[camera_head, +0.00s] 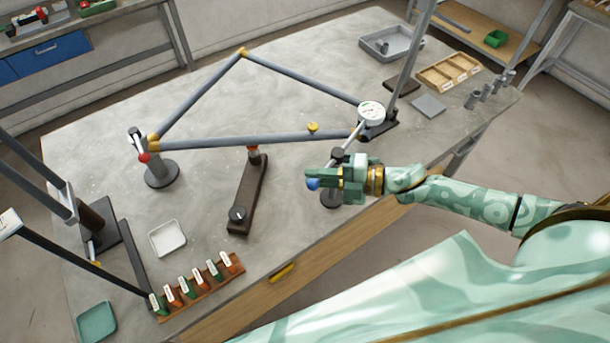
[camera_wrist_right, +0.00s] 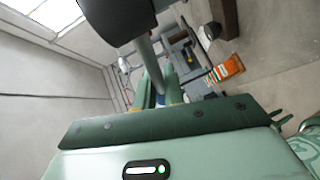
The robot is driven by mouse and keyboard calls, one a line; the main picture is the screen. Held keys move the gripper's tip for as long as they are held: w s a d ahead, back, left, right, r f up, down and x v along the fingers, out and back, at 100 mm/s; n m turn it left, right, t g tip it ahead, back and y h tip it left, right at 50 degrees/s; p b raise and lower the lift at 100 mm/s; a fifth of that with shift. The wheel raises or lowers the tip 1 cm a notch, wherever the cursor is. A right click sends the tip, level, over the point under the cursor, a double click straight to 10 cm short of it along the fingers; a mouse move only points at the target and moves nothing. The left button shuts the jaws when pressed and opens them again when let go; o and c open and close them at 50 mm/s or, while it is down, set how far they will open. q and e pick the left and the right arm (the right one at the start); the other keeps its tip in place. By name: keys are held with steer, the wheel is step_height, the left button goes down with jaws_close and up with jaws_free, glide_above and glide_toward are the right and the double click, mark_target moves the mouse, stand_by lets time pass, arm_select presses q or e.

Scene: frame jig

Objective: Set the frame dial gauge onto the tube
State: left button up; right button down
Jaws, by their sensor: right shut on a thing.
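The dial gauge (camera_head: 371,112) shows its round white face near the right corner of a frame of grey tubes. Its pale rod slants down-left past the end of the near tube (camera_head: 250,141) toward my right gripper. Whether the gauge touches the tube cannot be told. My right gripper (camera_head: 322,180) is shut on the gauge, in front of the near tube; a blue tip shows at the fingers. In the right wrist view a grey rod (camera_wrist_right: 150,58) runs from a dark part to the fingers (camera_wrist_right: 157,90). The exact grip is hidden. My left gripper is out of view.
A stand (camera_head: 160,174) with a red-tipped clamp is at the frame's left corner. A dark support (camera_head: 246,200) stands under the near tube. A white tray (camera_head: 167,238) and a rack of coloured tags (camera_head: 200,285) lie front left. A wooden divided tray (camera_head: 448,72) is back right.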

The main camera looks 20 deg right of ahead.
steer(key=shift+s+f+g+y, duration=0.1)
steer(key=shift+s+g+y, duration=0.05)
steer(key=shift+g+y, duration=0.15)
steer(key=c, duration=1.5)
jaws_free()
steer(key=shift+s, duration=0.1)
steer(key=v, duration=1.6)
steer(key=shift+s+d, duration=0.15)
steer(key=shift+d, duration=0.05)
